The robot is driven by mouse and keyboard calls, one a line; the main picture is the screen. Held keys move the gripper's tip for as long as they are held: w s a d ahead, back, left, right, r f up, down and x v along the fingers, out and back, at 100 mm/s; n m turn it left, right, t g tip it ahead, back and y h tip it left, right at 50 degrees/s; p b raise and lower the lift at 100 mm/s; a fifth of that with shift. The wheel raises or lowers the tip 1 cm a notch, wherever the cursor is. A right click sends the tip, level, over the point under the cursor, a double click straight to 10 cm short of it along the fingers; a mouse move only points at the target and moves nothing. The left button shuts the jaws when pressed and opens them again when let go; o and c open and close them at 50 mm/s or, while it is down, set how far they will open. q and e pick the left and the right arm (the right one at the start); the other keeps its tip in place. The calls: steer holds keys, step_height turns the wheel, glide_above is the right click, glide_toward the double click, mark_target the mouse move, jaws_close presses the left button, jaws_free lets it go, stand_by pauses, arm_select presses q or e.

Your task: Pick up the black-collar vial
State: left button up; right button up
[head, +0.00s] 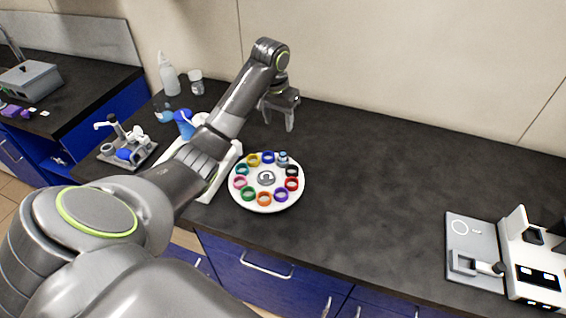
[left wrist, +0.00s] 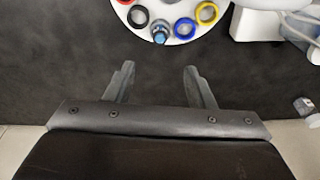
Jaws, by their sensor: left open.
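A round white tray (head: 267,206) on the dark counter carries a ring of coloured collars. A small vial with a light blue top (head: 283,158) stands at its back right, between the black ring (head: 292,171) and the blue ring (head: 268,157). The vial (left wrist: 160,31) also shows in the left wrist view; its collar looks greyish, and I cannot tell its exact colour. My left gripper (head: 278,122) is open and empty above the counter behind the tray. In the left wrist view its fingertips (left wrist: 159,70) point towards the vial, apart from it.
A white stand (head: 222,172), partly hidden by my left arm, is left of the tray. Bottles (head: 168,75) stand at the back left. A grey and white device (head: 475,250) sits at the right. The counter between is clear.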

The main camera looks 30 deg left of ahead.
arm_select(q)
steer(key=p, duration=0.2)
glide_toward(283, 151)
step_height(283, 151, down, 5)
steer(key=shift+w+f, duration=0.1)
steer(key=shift+w, duration=0.1)
steer(key=shift+w+f, duration=0.15)
steer(key=shift+f, duration=0.35)
steer(key=shift+w+a+f+p, duration=0.1)
steer(key=shift+w+f+p, duration=0.15)
steer(key=shift+f, duration=0.75)
steer(key=shift+w+f+p, duration=0.2)
steer(key=shift+f+p, duration=0.1)
steer(key=shift+f, duration=0.7)
steer(key=c, duration=1.1)
steer(key=shift+o, duration=0.2)
steer(key=shift+r, duration=0.15)
